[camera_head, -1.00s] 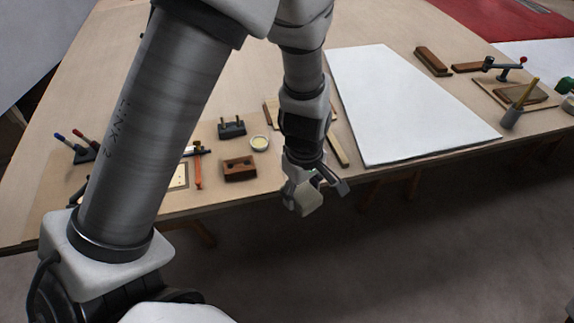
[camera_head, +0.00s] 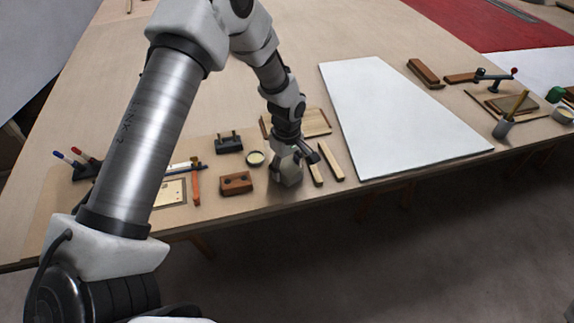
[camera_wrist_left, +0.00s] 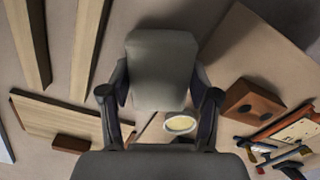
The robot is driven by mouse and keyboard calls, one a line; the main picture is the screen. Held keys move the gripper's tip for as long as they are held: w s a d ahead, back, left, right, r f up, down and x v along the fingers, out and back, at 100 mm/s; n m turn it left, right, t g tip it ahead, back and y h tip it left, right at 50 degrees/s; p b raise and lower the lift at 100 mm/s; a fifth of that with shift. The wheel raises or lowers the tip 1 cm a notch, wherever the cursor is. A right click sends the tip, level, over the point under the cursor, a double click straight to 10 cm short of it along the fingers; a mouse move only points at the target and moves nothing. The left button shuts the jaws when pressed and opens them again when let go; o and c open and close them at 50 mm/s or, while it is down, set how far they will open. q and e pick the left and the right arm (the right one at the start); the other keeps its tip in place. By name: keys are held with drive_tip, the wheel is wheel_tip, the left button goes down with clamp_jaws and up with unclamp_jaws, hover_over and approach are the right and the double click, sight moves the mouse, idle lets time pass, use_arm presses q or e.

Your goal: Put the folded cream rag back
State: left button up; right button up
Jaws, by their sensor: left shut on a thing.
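My left gripper (camera_head: 288,158) is above the near part of the table, between the brown block with holes and the pale wooden strips. In the left wrist view it is shut on the folded cream rag (camera_wrist_left: 162,68), which looks greyish in shadow, with one finger on each side. In the head view the rag is hard to tell from the gripper. Whether the rag touches the table I cannot tell. My right gripper is not in view.
A brown block with holes (camera_head: 236,183) and a small round dish (camera_head: 255,158) stand left of the gripper. Pale wooden strips (camera_head: 331,161) lie to its right, a wooden board (camera_head: 315,122) behind. A large white sheet (camera_head: 400,120) lies further right.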

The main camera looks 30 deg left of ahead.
sight(287, 166)
use_arm(q)
drive_tip(key=shift+f, duration=0.15)
drive_tip(key=o, duration=1.1)
wheel_tip(287, 166, up, 12)
drive_tip(key=shift+r+b, duration=0.2)
drive_tip(key=shift+b, duration=0.1)
